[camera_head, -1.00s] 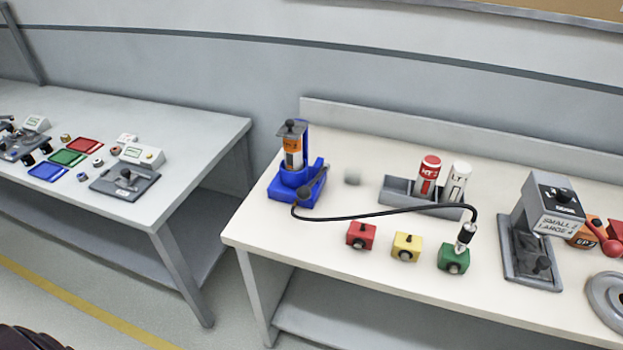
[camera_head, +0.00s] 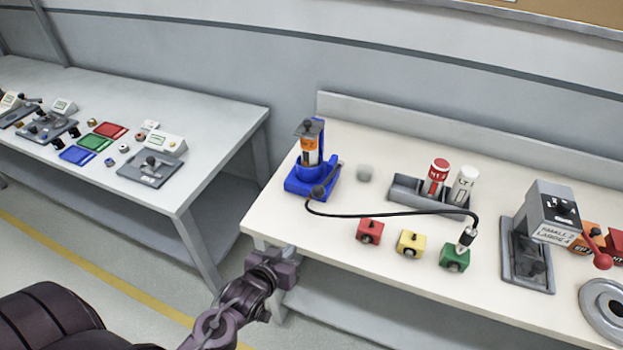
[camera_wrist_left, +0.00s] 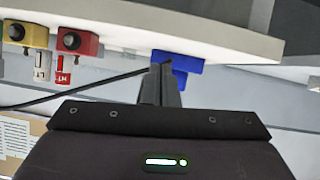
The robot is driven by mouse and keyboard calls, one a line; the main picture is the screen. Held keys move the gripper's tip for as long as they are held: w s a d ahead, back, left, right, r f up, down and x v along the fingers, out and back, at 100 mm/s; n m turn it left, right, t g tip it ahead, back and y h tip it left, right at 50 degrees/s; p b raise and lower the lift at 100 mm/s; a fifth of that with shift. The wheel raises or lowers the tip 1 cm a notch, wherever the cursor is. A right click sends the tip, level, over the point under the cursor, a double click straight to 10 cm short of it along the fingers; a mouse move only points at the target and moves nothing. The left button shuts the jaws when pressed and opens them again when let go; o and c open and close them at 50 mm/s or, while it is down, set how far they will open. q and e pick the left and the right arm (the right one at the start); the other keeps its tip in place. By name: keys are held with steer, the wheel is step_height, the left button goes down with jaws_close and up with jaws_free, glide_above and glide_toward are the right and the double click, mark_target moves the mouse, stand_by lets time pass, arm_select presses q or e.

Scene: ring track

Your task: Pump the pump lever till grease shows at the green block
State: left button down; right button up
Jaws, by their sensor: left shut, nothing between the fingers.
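The blue grease pump (camera_head: 311,165) stands at the left end of the white table, with an orange-labelled cartridge upright in it. Its dark pump lever (camera_head: 328,181) with a round knob is on its right front side. A black hose runs from the pump to a coupler (camera_head: 467,237) standing on the green block (camera_head: 455,257). I cannot make out grease at the block. My left gripper (camera_head: 288,270) is at the table's front left edge, in front of and below the pump, apart from it. Its fingers (camera_wrist_left: 162,84) are shut and empty in the left wrist view. My right gripper is not seen.
A red block (camera_head: 370,231) and a yellow block (camera_head: 410,243) stand left of the green one. A grey tray (camera_head: 405,190) holds red and white cartridges behind the hose. A grey box device (camera_head: 548,212) with a red lever stands to the right. Another table (camera_head: 215,130) is at left.

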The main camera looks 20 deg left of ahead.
arm_select(q)
step_height(320, 180, up, 19)
steer(key=t+p, duration=0.1)
steer(key=t, duration=0.2)
steer(key=shift+w+d+f+n, duration=0.15)
steer(key=shift+d+n, duration=0.15)
steer(key=shift+n, duration=0.1)
steer(key=shift+w, duration=0.1)
steer(key=w+f+p, duration=0.5)
steer(key=w+f, duration=0.1)
steer(key=w, duration=0.3)
steer(key=shift+w+d, duration=0.4)
steer(key=shift+d, duration=0.05)
